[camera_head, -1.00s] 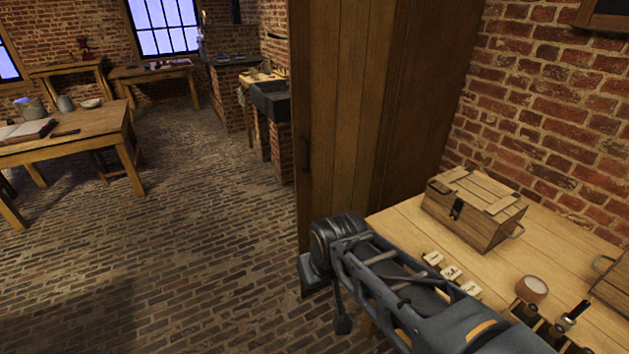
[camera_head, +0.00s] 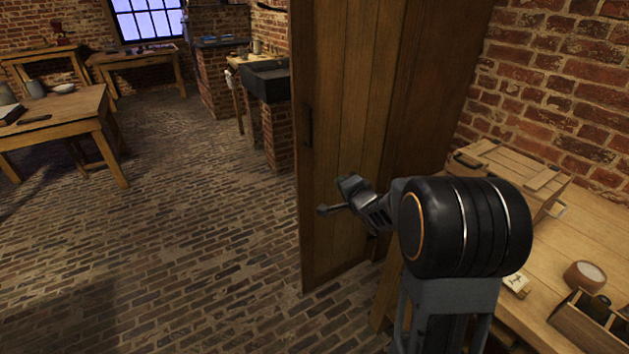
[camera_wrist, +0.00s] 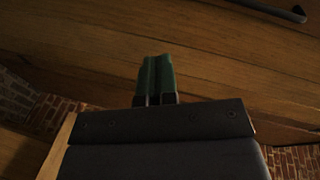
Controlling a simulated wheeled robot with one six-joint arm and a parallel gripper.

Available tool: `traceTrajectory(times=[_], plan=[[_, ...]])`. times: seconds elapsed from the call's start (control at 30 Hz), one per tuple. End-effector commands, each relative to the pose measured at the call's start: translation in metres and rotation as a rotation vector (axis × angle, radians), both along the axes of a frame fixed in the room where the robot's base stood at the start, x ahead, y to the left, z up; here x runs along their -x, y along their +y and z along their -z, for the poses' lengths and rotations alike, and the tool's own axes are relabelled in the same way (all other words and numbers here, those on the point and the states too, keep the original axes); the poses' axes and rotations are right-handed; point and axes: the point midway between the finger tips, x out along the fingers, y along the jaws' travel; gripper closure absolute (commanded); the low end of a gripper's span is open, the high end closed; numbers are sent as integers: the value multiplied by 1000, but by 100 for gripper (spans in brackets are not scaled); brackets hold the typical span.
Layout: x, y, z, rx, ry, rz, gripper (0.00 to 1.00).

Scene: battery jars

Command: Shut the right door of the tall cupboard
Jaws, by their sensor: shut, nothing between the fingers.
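The right door of the tall cupboard (camera_head: 340,110) stands open, swung out from the cupboard body (camera_head: 430,80). Its plank face with a dark upright handle (camera_head: 308,125) is toward me. My gripper (camera_head: 322,210) is in front of the lower part of this face, below the handle; I cannot tell whether it touches. In the wrist view, the green fingertips (camera_wrist: 155,75) are together and empty against the door's planks (camera_wrist: 200,60). The handle (camera_wrist: 275,9) shows at the top right there. The cupboard's inside is hidden.
A workbench (camera_head: 545,260) on the right holds a wooden chest (camera_head: 510,170), a roll of tape (camera_head: 585,274) and a small crate (camera_head: 580,325). A brick wall (camera_head: 570,80) is behind it. The brick floor (camera_head: 200,240) left of the door is clear.

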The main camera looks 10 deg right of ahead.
Motion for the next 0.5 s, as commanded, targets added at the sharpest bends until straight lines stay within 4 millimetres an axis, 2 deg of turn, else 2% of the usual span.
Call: traceTrajectory(times=[0.03,0.13,0.37,0.5], plan=[[-5,-1,18,-77,-26,-22,100],[-10,1,27,-211,-69,-71,100],[-19,6,36,-354,-104,-132,100],[-37,13,35,-365,-108,-138,100]])
